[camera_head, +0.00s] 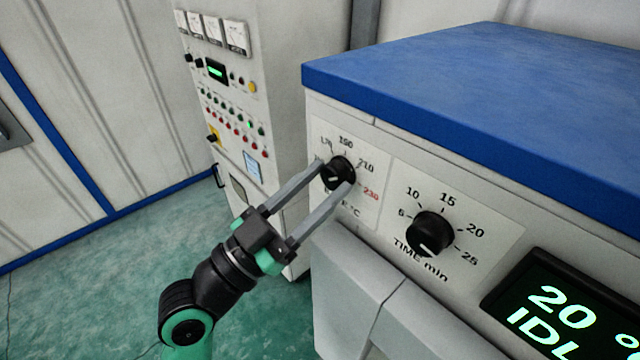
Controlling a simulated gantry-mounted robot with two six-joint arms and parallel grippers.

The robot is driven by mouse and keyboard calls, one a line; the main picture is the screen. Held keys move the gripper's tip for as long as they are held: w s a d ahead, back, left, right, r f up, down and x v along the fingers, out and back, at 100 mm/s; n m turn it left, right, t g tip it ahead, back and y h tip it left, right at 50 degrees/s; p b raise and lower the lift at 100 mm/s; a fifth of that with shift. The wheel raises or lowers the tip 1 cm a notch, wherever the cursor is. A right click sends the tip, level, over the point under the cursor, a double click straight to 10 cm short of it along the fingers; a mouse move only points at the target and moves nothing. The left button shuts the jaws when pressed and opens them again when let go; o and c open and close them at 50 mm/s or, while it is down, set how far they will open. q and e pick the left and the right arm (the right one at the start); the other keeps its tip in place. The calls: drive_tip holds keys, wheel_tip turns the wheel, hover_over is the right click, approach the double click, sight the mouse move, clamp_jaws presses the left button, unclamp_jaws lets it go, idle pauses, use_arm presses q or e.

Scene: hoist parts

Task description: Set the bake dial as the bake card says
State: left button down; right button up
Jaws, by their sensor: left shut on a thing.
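The black temperature dial (339,175) is on the front panel of the blue-topped oven, with 190, 210 and a red 230 readable around it. Other marks are partly hidden by my fingers. My left gripper (336,173) has its two long grey fingers on either side of this dial and is shut on it. A white pointer mark shows on the dial's lower left. The black time dial (430,233) is to its right, marked 5 to 25, its white pointer toward the bottom. I see no readable bake card. My right gripper is out of view.
The oven's blue top (480,75) is bare. A dark display (560,310) at lower right reads 20 ° and a cut-off "IDL". A grey ledge (360,280) juts out below the dials. A control cabinet (225,100) with gauges and buttons stands behind.

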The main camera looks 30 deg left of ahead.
use_arm(q)
drive_tip(key=n+y+p, duration=0.1)
drive_tip(key=n+p, duration=0.2)
drive_tip(key=n+y+p, duration=0.2)
drive_tip(key=n+p, duration=0.1)
drive_tip(key=p, duration=0.1)
drive_tip(key=n+t+y+p, duration=0.1)
drive_tip(key=n+y+p, duration=0.1)
drive_tip(key=n+p, duration=0.1)
drive_tip(key=shift+d+r+n+p, duration=0.2)
drive_tip(key=shift+r+n+p, duration=0.1)
drive_tip(key=shift+r, duration=0.05)
drive_tip(key=shift+s+f+n+y+p, duration=0.15)
drive_tip(key=shift+n+y+p, duration=0.3)
drive_tip(key=shift+n, duration=0.55)
drive_tip(key=shift+f+n+y, duration=0.15)
drive_tip(key=shift+n+y, duration=0.4)
drive_tip(key=shift+n, duration=0.55)
drive_tip(key=shift+c, duration=1.5)
unclamp_jaws()
